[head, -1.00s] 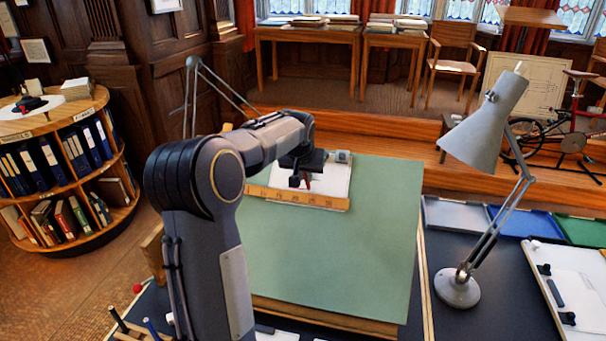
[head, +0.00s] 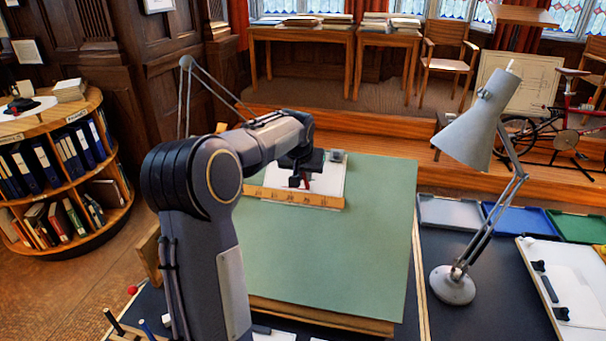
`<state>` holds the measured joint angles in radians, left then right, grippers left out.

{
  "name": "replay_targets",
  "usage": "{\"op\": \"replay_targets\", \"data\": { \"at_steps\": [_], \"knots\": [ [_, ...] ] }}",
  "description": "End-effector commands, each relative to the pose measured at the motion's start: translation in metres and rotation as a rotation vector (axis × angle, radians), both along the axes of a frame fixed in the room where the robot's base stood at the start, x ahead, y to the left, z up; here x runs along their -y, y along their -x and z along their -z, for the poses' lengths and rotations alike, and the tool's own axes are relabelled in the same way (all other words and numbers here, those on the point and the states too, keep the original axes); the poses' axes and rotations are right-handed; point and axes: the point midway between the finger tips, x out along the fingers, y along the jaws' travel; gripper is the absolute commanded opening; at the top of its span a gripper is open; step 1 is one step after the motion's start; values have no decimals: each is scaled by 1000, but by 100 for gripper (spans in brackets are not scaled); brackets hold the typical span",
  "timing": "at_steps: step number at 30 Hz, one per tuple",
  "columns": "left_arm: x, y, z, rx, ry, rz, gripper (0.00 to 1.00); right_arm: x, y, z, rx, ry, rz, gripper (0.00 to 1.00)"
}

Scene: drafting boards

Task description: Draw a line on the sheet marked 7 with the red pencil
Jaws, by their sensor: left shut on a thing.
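The white sheet (head: 328,180) lies at the top of the green drafting board (head: 330,255); no number on it is readable from here. A wooden straightedge (head: 320,201) lies along the sheet's lower edge. My left gripper (head: 300,181) points down over the sheet, just above the straightedge in the picture. It is shut on a small red thing, seemingly the red pencil (head: 307,184). The pencil's tip is too small to tell whether it touches the paper. I cannot make out a drawn line. My right gripper is not in view.
A grey desk lamp (head: 453,285) stands right of the board on the dark table. Grey, blue (head: 518,220) and green trays lie behind it. A small grey object (head: 337,155) sits at the sheet's top edge. The board's lower half is clear.

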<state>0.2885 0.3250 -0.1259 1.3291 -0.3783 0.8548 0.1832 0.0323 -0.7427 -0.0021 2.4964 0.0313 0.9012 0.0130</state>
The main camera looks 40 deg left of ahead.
Motion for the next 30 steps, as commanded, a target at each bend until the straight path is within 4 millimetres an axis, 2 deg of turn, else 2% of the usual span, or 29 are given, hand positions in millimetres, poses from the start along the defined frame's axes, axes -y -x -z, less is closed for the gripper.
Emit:
{"op": "replay_targets", "data": {
  "at_steps": [30],
  "knots": [
    [10, -6, 1, 0, 1, 0, 0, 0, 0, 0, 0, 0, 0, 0]
  ]
}}
